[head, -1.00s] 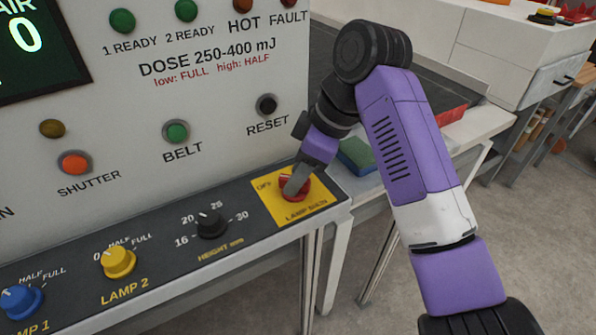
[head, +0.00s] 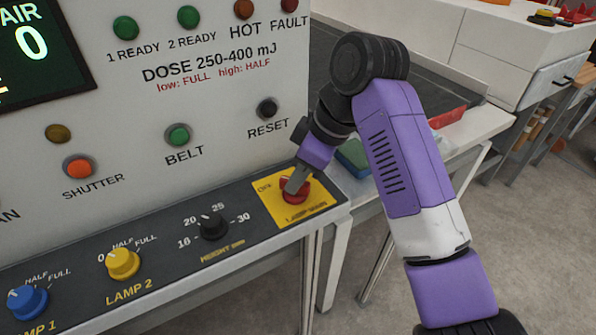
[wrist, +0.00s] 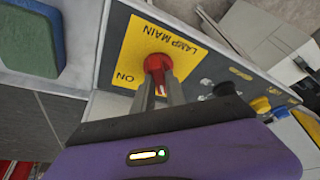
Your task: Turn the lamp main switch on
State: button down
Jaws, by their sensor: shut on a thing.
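The lamp main switch (head: 296,191) is a red rotary knob on a yellow plate (head: 318,204) at the right end of the sloped control panel. OFF is readable on the plate in the head view, and ON in the wrist view. My gripper (head: 292,187) reaches down onto the knob and is shut on it. In the wrist view the two fingers of my gripper (wrist: 161,85) stand on either side of the red knob (wrist: 157,64). The fingers hide part of the knob, so its exact pointing direction is hard to tell.
Left along the panel are the black height knob (head: 211,225), yellow lamp 2 knob (head: 122,264) and blue lamp 1 knob (head: 27,302). The reset button (head: 267,108) is on the upright face above. A green and blue block (head: 352,157) lies right of the panel.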

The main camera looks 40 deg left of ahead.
jog(key=m+p, duration=0.1)
jog(key=p, duration=0.1)
jog(key=m+t+p, duration=0.1)
jog(key=m+p, duration=0.3)
jog(key=shift+s+r+t, duration=0.2)
jog(key=shift+r+t, duration=0.1)
jog(key=shift+t, duration=0.1)
jog(key=m+t+p, duration=0.1)
jog(key=m+p, duration=0.1)
jog(key=m+t+p, duration=0.1)
jog(key=m+p, duration=0.2)
jog(key=shift+s+a+f+m, duration=0.1)
jog(key=shift+s+m, duration=0.05)
jog(key=shift+m, duration=0.15)
jog(key=m+t+h+p, duration=0.1)
jog(key=m, duration=0.2)
jog(key=shift+a+f, duration=0.1)
jog(key=shift+m+t+h, duration=0.3)
jog(key=shift+m+h, duration=0.4)
jog(key=shift+m, duration=0.8)
jog(key=c, duration=1.4)
grip_release()
jog(key=shift+o, duration=0.2)
jog(key=shift+f, duration=0.1)
